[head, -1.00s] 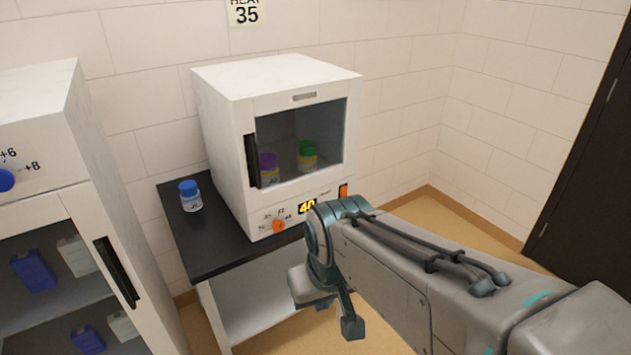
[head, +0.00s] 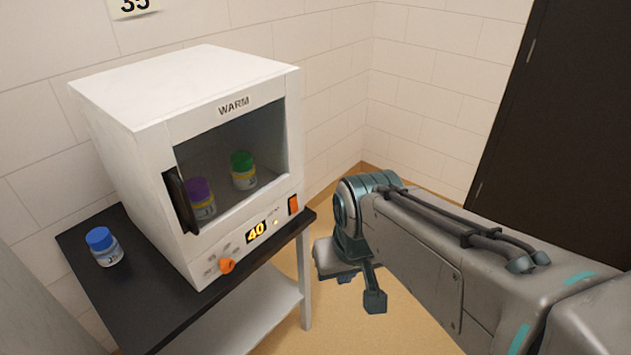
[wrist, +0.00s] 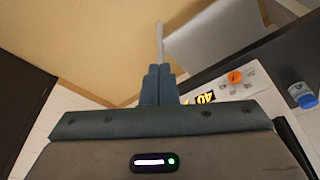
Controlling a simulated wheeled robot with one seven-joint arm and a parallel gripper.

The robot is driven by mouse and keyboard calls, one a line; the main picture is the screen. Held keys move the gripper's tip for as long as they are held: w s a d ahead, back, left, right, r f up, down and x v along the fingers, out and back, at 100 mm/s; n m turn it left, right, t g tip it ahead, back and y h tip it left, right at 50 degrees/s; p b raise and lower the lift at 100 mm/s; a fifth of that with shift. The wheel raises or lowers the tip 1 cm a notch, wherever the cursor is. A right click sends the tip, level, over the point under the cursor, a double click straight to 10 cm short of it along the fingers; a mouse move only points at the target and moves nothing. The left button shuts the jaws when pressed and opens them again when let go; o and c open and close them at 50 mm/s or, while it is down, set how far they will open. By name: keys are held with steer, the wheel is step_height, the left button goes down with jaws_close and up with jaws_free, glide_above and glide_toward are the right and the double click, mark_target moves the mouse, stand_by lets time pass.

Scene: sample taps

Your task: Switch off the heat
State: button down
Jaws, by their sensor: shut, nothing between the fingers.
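A white warming cabinet (head: 120,85) labelled WARM stands on a black-topped table. Its lower front panel has an orange knob (head: 227,266), a lit display (head: 256,231) reading 40, a small lit lamp (head: 276,222) and an orange rocker switch (head: 293,205) at the right end. The knob (wrist: 235,77) and display (wrist: 205,97) also show in the wrist view, right of my gripper (wrist: 158,72). My gripper is shut and empty, apart from the panel. In the head view my arm lies right of the cabinet. The switch cannot be made out in the wrist view.
Purple-capped (head: 202,198) and green-capped (head: 243,170) bottles stand behind the cabinet's window. A blue-capped bottle (head: 104,247) stands on the black table top (head: 140,310), left of the cabinet. A dark door (head: 555,130) is at the right.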

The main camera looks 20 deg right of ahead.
steer(key=shift+w+d, duration=0.2)
steer(key=shift+w, duration=0.05)
steer(key=w+a+f+m+t+y+b, duration=0.1)
steer(key=w+a+f+m+y+b, duration=0.2)
steer(key=w+m, duration=0.45)
steer(key=w+f+m+y+b, duration=0.3)
steer(key=w+f+m+y, duration=0.25)
steer(key=m, duration=0.25)
steer(key=w+d+f+m+t+b, duration=0.1)
steer(key=w+d+f+m+t, duration=0.2)
steer(key=w+d+m, duration=0.2)
steer(key=w+d+f+m+t+h+b, duration=0.1)
steer(key=w+d+f+m+t+b, duration=0.1)
steer(key=w+d+m, duration=0.4)
steer(key=shift+w+f+m+t, duration=0.75)
steer(key=shift+f+m+t, duration=0.15)
steer(key=shift+m, duration=0.35)
